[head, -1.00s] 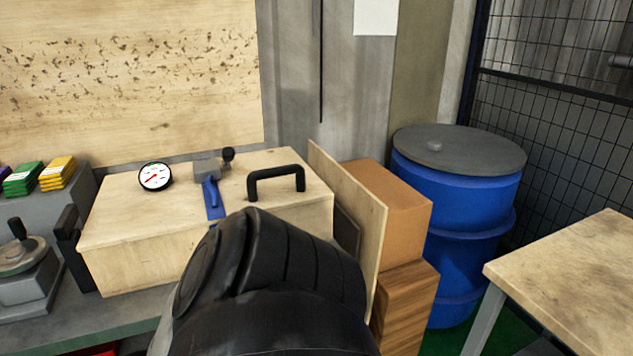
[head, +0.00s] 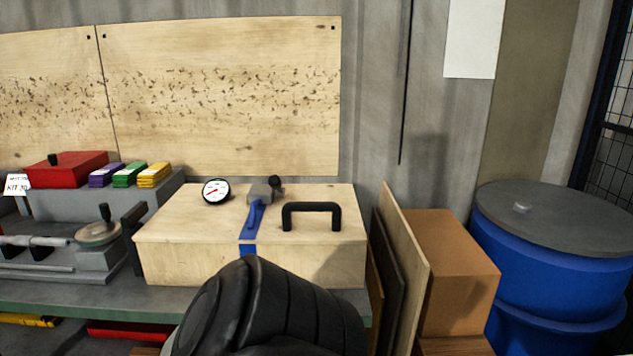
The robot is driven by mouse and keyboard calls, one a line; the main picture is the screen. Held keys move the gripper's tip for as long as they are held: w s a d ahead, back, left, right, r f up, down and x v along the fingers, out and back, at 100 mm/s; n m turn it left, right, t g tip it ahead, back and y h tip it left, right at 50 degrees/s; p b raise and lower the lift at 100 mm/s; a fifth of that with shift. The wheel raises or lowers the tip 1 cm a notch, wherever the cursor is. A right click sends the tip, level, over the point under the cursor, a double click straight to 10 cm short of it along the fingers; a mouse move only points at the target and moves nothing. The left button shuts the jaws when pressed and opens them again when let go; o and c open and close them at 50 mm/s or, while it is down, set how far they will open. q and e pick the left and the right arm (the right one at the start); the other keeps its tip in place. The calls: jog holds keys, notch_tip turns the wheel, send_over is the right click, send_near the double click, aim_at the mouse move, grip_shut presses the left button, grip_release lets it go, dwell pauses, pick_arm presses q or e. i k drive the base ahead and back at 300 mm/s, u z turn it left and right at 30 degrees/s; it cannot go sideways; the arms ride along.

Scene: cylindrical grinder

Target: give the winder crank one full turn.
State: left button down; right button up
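A small grey winder (head: 260,193) sits at the back of the top of a pale wooden box. A blue strap (head: 252,217) runs from it toward the box's front edge. Its crank shows as a black knob (head: 275,181) at the right of the grey body; the crank arm is too small to make out. A black arm part of mine fills the bottom centre and covers part of the box front. Neither of my grippers is in the view.
On the wooden box (head: 185,262) are a dial gauge (head: 216,191) and a black handle (head: 312,208). A handwheel (head: 98,233) stands left on the bench. Boards (head: 403,270), a cardboard box (head: 455,265) and a blue drum (head: 560,275) stand right.

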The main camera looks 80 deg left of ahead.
aim_at(100, 232)
jog(key=u, duration=2.7)
